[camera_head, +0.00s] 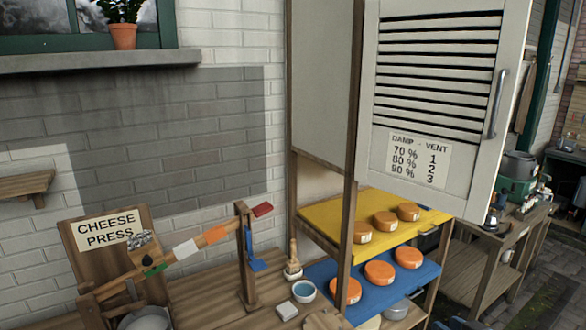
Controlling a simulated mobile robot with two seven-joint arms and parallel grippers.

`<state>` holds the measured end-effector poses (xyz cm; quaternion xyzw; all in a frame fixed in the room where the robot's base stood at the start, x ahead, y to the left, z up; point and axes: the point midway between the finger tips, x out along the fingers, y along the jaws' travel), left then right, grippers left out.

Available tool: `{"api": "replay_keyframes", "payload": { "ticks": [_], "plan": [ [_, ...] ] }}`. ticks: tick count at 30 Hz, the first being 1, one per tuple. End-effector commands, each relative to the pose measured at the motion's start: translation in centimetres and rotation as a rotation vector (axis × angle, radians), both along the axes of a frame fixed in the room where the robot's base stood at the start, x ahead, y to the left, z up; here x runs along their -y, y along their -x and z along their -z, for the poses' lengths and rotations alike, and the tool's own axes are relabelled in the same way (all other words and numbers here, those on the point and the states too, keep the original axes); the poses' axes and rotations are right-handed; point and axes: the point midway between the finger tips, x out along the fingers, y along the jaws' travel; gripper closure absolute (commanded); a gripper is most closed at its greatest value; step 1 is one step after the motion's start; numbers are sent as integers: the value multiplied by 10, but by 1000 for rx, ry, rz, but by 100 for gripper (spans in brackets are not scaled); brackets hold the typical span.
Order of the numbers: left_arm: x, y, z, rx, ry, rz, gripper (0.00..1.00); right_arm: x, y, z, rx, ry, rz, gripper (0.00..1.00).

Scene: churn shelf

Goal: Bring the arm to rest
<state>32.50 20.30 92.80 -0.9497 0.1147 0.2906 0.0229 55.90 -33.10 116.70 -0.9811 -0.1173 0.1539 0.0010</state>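A small dark part at the bottom edge (441,324), right of the shelves, looks like the tip of my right gripper. It is cut off by the frame, so its fingers and anything in them cannot be made out. It is apart from the louvred door (437,105), which stands open above. My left gripper and arm are not in view. The cheese press (108,232) at lower left has a wooden lever with green, white, orange and red bands (186,249), tilted up to the right through a wooden post (246,255).
A yellow shelf (330,218) and a blue shelf (331,268) hold several orange cheeses. A bowl (304,291) of blue liquid and a brush (292,262) stand on the wooden bench (200,290). A side table (475,262) stands at right. Paved floor (545,300) is clear at lower right.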

Motion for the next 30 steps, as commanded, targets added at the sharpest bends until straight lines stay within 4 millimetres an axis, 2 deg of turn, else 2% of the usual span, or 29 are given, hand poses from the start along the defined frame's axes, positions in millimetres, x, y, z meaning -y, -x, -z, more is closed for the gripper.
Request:
{"api": "replay_keyframes", "payload": {
  "ticks": [1,3,5,6,9,12,15,18,30],
  "plan": [
    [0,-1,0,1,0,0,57,-14,20,38,-39,-5,0,63],
    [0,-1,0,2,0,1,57,-31,48,81,-78,2,0,63],
    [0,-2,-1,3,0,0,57,-46,75,115,-110,12,0,63],
    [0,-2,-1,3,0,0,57,-56,94,136,-133,19,0,63],
    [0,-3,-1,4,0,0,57,-81,142,180,-186,36,-2,63],
    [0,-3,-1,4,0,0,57,-102,184,210,-227,53,-4,63],
    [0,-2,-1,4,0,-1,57,-117,214,228,-254,68,-6,63],
    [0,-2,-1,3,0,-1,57,-125,230,236,-269,76,-7,63],
    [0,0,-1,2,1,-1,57,-128,234,239,-272,80,-9,63]
  ]
}}
